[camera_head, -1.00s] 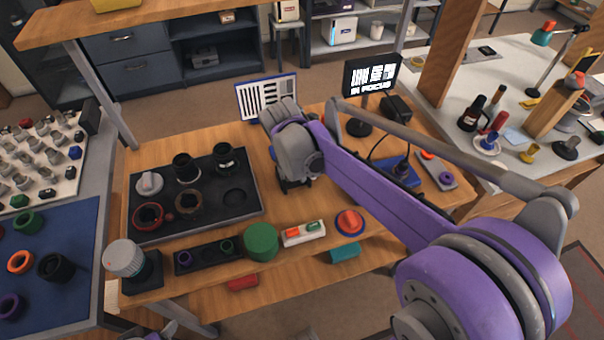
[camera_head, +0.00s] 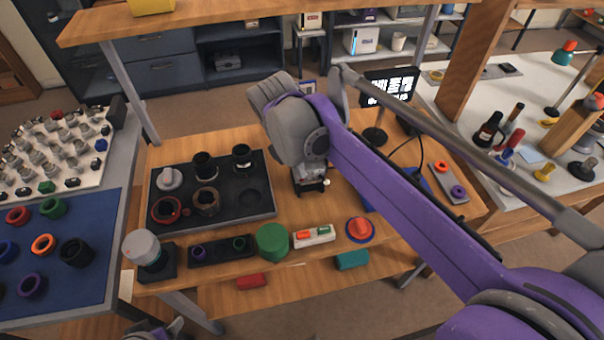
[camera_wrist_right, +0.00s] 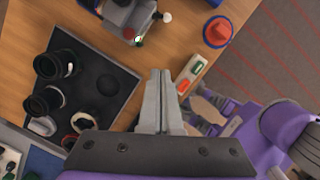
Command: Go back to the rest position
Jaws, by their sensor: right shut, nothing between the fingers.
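My right arm, purple and grey, comes in from the right in the head view, with its grey wrist (camera_head: 295,132) raised over the wooden workbench. Its fingertips are hard to make out there. In the right wrist view my right gripper (camera_wrist_right: 160,80) shows its two grey fingers closed together, with nothing between them. It is above the bench, apart from the things on it. Part of my left gripper (camera_head: 160,332) shows at the bottom edge of the head view. Its fingers are mostly cut off.
On the wooden bench (camera_head: 330,210) are a black tray (camera_head: 222,222) with lens parts, a small grey device (camera_head: 310,180), a green cylinder (camera_head: 272,241), a switch box (camera_head: 313,236) and a red button (camera_head: 360,229). A sign screen (camera_head: 390,87) stands behind the forearm.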

